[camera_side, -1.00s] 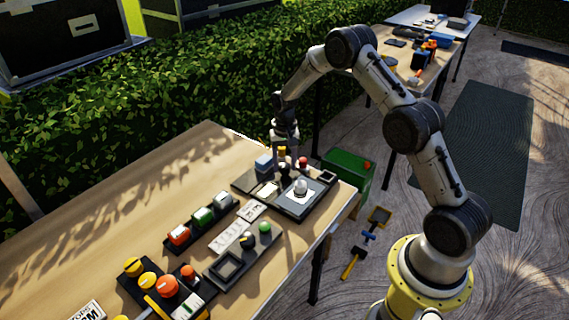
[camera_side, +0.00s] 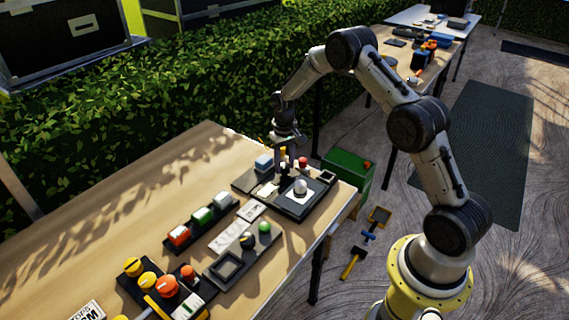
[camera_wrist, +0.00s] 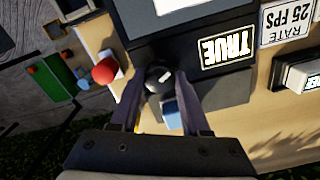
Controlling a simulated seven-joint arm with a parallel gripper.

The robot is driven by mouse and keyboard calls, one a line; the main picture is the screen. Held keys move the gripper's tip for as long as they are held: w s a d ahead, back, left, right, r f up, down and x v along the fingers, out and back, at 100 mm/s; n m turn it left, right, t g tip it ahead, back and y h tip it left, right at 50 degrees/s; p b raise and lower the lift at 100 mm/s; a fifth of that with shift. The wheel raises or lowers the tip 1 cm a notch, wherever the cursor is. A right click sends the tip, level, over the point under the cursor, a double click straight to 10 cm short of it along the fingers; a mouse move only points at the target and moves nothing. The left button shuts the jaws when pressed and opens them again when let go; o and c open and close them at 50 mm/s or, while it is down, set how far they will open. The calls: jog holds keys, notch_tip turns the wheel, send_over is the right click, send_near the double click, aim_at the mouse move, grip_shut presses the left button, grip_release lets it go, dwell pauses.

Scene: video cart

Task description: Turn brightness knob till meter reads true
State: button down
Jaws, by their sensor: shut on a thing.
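My gripper (camera_wrist: 158,92) is shut on a dark round knob (camera_wrist: 157,77) with a white pointer mark, seen between the two fingers in the wrist view. In the side view my gripper (camera_side: 284,168) points down at the far end of the wooden table, and the knob is hard to make out there.
A red knob (camera_wrist: 105,71) stands close beside the fingers. A blue block (camera_side: 264,162) is near my gripper, and a white dome (camera_side: 300,187) sits on the panel. More coloured controls, such as a green button (camera_side: 265,227), line the table (camera_side: 130,220). A green box (camera_side: 347,176) stands beyond.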

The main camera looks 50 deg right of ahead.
aim_at(284, 165)
jog(key=shift+c, duration=1.9)
grip_release()
notch_tip(284, 165, up, 14)
